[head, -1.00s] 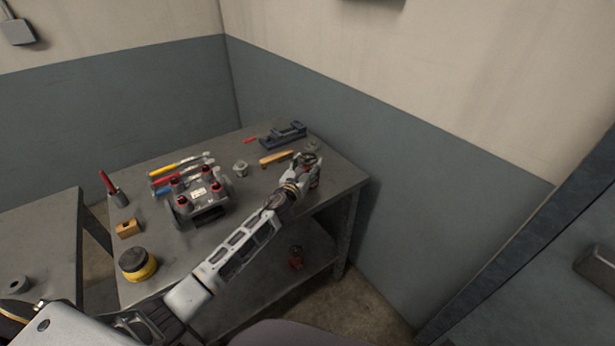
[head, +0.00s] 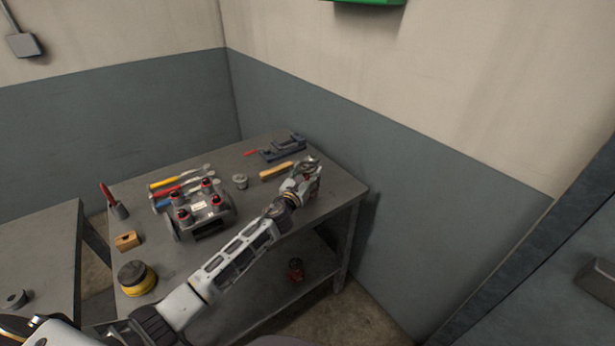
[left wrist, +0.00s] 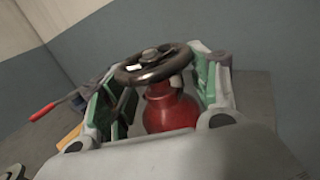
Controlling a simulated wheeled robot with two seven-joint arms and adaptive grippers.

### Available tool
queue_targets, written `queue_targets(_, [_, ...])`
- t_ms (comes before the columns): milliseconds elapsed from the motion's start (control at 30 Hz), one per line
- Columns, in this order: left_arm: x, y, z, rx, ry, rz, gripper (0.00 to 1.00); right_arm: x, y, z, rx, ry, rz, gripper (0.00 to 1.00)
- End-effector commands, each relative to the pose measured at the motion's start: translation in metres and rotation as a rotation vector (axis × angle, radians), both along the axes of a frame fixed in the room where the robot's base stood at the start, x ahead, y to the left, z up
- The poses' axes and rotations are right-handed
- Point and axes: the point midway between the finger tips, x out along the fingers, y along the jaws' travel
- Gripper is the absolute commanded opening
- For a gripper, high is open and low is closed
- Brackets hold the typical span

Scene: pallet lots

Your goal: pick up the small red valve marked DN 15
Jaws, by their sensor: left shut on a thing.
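My left gripper (head: 308,178) is at the right end of the workbench in the head view. In the left wrist view its green-padded fingers (left wrist: 160,95) are on both sides of a red valve (left wrist: 170,110) with a dark round handwheel (left wrist: 152,64). The gripper is shut on this valve. A small white tag shows on the wheel, but I cannot read a marking. In the head view the gripper mostly hides the valve. My right gripper is not in view.
The workbench (head: 255,215) also bears a grey fixture with several red-topped parts (head: 205,212), hand tools (head: 180,178), a blue vise (head: 283,147), a wooden handle (head: 277,171), a wooden block (head: 127,240) and a yellow-black round thing (head: 137,278). Walls stand behind and right.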

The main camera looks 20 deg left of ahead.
Motion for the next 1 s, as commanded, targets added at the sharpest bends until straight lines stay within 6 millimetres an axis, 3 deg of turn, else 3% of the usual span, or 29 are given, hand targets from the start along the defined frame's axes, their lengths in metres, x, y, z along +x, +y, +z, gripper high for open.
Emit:
queue_targets(33, [0.001,0.000,0.012,0.001,-0.008,-0.002,0.00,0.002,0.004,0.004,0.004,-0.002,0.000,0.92])
queue_targets(300, [0.001,0.000,0.042,0.001,-0.009,-0.001,0.00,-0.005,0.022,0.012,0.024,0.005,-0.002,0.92])
queue_targets(600, [0.001,0.000,0.073,0.000,-0.009,-0.002,0.00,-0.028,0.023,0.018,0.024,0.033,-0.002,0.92])
queue_targets(1000, [0.001,0.000,0.085,-0.002,-0.006,-0.001,0.00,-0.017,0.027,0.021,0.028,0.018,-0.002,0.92])
